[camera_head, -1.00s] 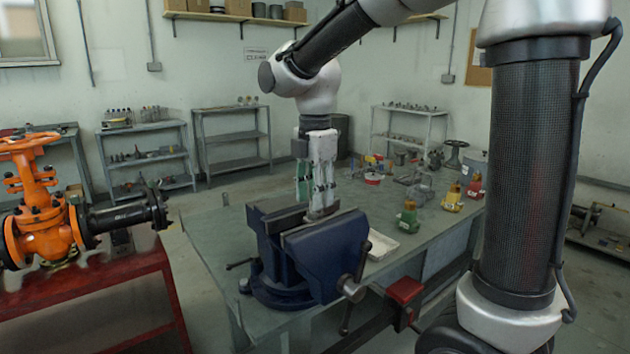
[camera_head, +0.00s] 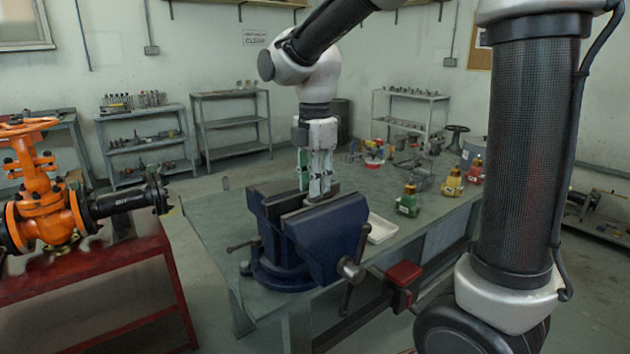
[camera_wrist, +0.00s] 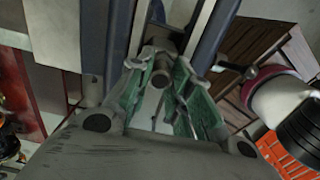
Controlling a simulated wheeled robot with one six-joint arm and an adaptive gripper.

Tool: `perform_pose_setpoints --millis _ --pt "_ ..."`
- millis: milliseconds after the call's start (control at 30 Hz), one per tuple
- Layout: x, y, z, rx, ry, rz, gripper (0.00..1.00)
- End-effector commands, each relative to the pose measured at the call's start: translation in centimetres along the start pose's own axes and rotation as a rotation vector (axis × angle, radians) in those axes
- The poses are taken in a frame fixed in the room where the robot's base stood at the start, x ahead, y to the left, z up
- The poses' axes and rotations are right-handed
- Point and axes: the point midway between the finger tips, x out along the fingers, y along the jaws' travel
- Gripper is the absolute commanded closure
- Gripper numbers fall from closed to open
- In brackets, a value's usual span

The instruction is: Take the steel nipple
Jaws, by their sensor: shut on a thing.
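The steel nipple (camera_wrist: 161,74) shows in the wrist view as a small round grey end between my fingertips. My gripper (camera_head: 317,192) points straight down at the blue bench vise (camera_head: 325,255), with its fingertips at the gap between the jaws. In the wrist view my gripper (camera_wrist: 160,72) has its green-sided fingers shut on the nipple, and the vise jaws (camera_wrist: 203,45) lie on both sides of it. The nipple's lower part is hidden, so I cannot tell whether the vise jaws touch it. In the head view the fingers and jaws hide the nipple.
The vise stands on a grey bench (camera_head: 215,225). A white tray (camera_head: 382,229) lies right of it, with green (camera_head: 408,203), yellow (camera_head: 452,183) and red bottles (camera_head: 476,172) beyond. An orange valve (camera_head: 45,205) on a red stand (camera_head: 100,275) is at left.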

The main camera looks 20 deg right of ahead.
Motion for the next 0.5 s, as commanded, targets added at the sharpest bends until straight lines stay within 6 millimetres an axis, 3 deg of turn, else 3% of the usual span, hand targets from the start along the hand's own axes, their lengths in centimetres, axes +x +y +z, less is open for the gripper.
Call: perform_pose_setpoints --millis 500 --pt "-0.36 0.04 0.0 0.0 0.0 0.002 1.0"
